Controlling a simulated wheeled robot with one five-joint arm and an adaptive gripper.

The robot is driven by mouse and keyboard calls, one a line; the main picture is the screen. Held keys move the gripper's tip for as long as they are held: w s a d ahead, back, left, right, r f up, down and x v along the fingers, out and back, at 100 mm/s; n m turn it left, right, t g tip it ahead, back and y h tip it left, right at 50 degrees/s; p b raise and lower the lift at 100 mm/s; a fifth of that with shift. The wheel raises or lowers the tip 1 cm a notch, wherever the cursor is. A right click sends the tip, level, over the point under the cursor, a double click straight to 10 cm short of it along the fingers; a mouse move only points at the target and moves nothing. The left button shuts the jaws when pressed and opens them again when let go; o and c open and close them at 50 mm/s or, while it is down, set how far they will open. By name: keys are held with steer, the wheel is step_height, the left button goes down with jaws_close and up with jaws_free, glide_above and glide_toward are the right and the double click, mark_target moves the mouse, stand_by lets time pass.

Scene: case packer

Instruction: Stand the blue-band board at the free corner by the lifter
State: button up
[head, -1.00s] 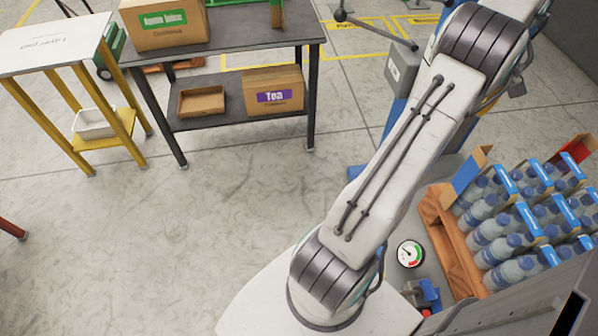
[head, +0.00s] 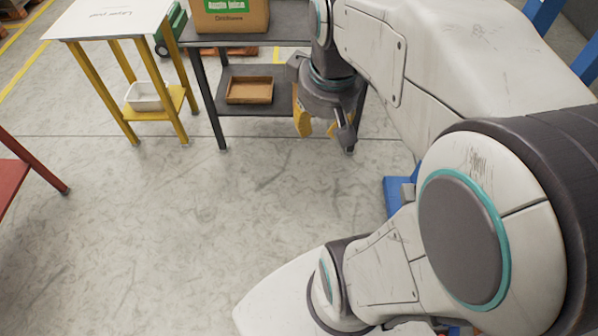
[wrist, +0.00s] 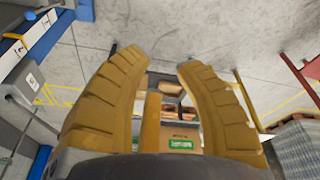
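My gripper (head: 318,130) hangs in front of the dark table, its yellow fingers spread. In the wrist view my gripper (wrist: 163,64) is open, with clear space between the fingertips. I cannot make out a blue band on any board now. The loaded bottle pallet and its corners are out of the head view.
The dark table (head: 205,95) bears a green-label box (head: 230,14), with an open brown tray (head: 249,90) on its shelf. A yellow-legged stand (head: 118,100) is at left, a red table (head: 12,172) far left. Blue structure (head: 398,196) stands behind my arm. The floor between is clear.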

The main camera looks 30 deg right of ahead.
steer(key=s+a+f+t, duration=0.1)
steer(key=s+a+f, duration=0.2)
steer(key=s+a, duration=0.2)
steer(key=a, duration=0.2)
steer(key=shift+s+a+n+y, duration=0.3)
steer(key=shift+s+a+y, duration=0.05)
steer(key=shift+s+y, duration=0.05)
